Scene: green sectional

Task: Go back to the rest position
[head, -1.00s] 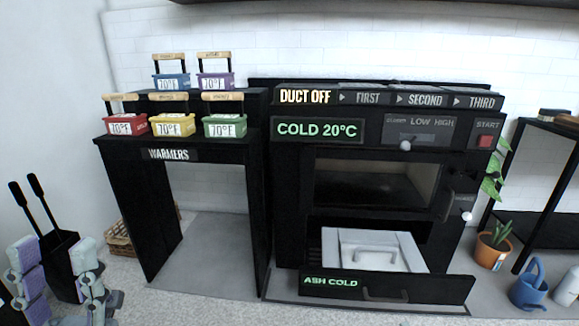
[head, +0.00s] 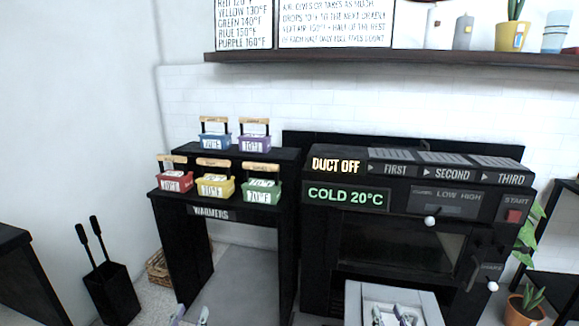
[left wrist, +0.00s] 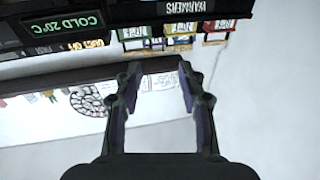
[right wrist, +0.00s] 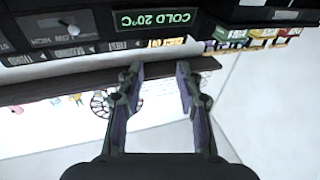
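My left gripper (head: 190,316) shows only its fingertips at the bottom edge of the head view, in front of the warmers stand. In the left wrist view its two fingers (left wrist: 159,72) are apart with nothing between them. My right gripper (head: 393,316) shows its fingertips at the bottom edge of the head view, overlapping the white ash box (head: 365,294). In the right wrist view its fingers (right wrist: 159,72) are apart and empty. The rest of both arms is outside the head view.
The black stove (head: 458,214) reads COLD 20°C and DUCT OFF. Several coloured baskets stand on the warmers stand (head: 172,250). A shelf (head: 420,61) runs above. A black bin (head: 109,292) and a dark cabinet (head: 25,285) stand left; a potted plant (head: 525,305) stands right.

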